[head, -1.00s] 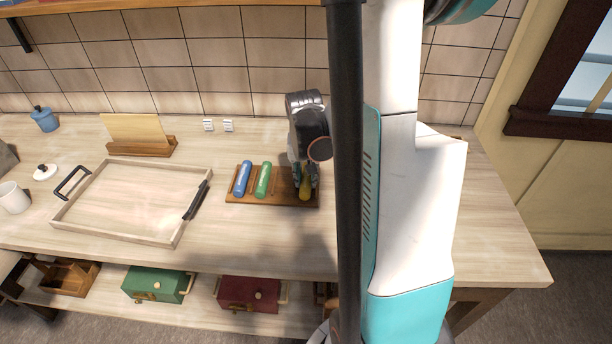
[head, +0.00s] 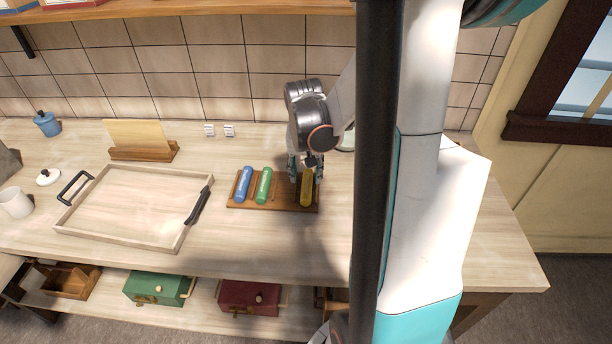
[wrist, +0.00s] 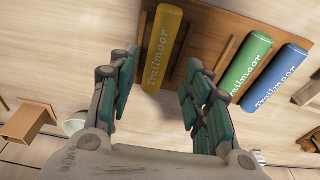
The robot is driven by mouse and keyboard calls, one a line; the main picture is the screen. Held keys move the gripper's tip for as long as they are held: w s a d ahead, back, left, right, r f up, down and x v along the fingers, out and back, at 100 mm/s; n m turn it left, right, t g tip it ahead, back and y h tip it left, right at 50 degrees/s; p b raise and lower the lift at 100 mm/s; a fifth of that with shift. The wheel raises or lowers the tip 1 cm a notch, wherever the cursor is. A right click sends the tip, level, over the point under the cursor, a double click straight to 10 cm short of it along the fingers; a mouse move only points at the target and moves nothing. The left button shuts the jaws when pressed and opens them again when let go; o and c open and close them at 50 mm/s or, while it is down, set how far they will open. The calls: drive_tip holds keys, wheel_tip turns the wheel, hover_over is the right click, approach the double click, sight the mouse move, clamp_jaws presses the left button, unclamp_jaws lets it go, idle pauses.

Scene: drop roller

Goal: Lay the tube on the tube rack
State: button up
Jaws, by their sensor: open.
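The wooden tube rack (head: 283,204) lies on the counter and also shows in the wrist view (wrist: 217,38). A yellow tube (head: 307,187) lies on its right part. In the wrist view the yellow tube (wrist: 161,50) lies along the rack, ahead of and between my fingers. A green tube (head: 263,185) and a blue tube (head: 244,184) lie side by side on the rack's left part. My gripper (head: 305,175) is open just above the yellow tube's far end. In the wrist view my gripper's fingers (wrist: 160,92) are spread and hold nothing.
A wooden tray (head: 135,206) with dark handles lies left of the rack. A wooden holder with a card (head: 140,140) stands behind it. A white mug (head: 15,202) and a blue jar (head: 46,122) are far left. The counter in front of the rack is clear.

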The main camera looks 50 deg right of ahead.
sight(305, 188)
wheel_tip(305, 188, up, 7)
drive_tip(key=p, duration=0.1)
drive_tip(key=shift+s+a+p, duration=0.3)
drive_tip(key=shift+a+p, duration=0.1)
drive_tip(key=shift+a, duration=0.05)
